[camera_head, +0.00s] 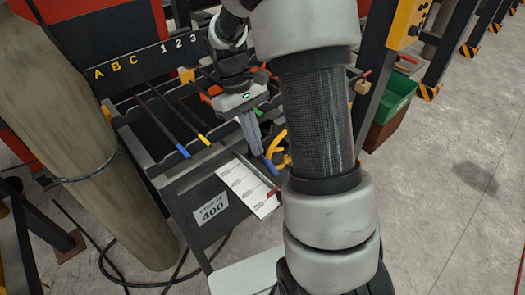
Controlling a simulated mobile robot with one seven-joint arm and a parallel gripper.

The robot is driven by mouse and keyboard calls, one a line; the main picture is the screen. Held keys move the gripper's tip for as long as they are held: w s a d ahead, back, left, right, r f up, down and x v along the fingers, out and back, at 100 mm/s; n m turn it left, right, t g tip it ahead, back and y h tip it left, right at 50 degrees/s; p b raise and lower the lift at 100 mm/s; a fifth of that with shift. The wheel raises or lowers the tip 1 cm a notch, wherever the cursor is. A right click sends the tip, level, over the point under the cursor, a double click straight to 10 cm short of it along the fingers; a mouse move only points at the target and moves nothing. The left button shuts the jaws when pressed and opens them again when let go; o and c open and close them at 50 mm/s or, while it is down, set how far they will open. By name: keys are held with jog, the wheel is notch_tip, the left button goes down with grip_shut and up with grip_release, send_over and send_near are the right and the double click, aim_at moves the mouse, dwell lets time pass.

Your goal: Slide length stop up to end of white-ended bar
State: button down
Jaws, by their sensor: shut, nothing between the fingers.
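My gripper (254,150) is above the right part of a dark bar rack, with its fingers pointing down and together, nothing seen between them. Dark bars lie in the rack, one with a blue end (183,150) and one with a yellow end (204,140). Another blue end (269,165) shows just below my fingertips; I cannot tell if they touch. I cannot make out a white-ended bar; my gripper and arm cover part of the rack. I cannot identify the length stop for certain.
The rack's back panel (140,62) reads A B C and 1 2 3. A tag (211,209) with 400 and a printed sheet (249,187) are at its front. A yellow curved object (281,152) is beside my arm.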

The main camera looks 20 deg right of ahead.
send_near(276, 191)
jog(key=f, duration=0.2)
jog(key=w+f, duration=0.1)
jog(key=f, duration=0.2)
jog(key=shift+w+a, duration=0.1)
jog(key=shift+a, duration=0.1)
jog(key=s, duration=0.1)
jog(key=s+d, duration=0.1)
jog(key=s, duration=0.1)
jog(key=shift+s, duration=0.1)
jog(key=shift+s+d+f, duration=0.1)
jog(key=shift+s+d, duration=0.05)
jog(key=shift+s, duration=0.2)
jog(key=shift+s+d, duration=0.15)
jog(key=shift+s, duration=0.35)
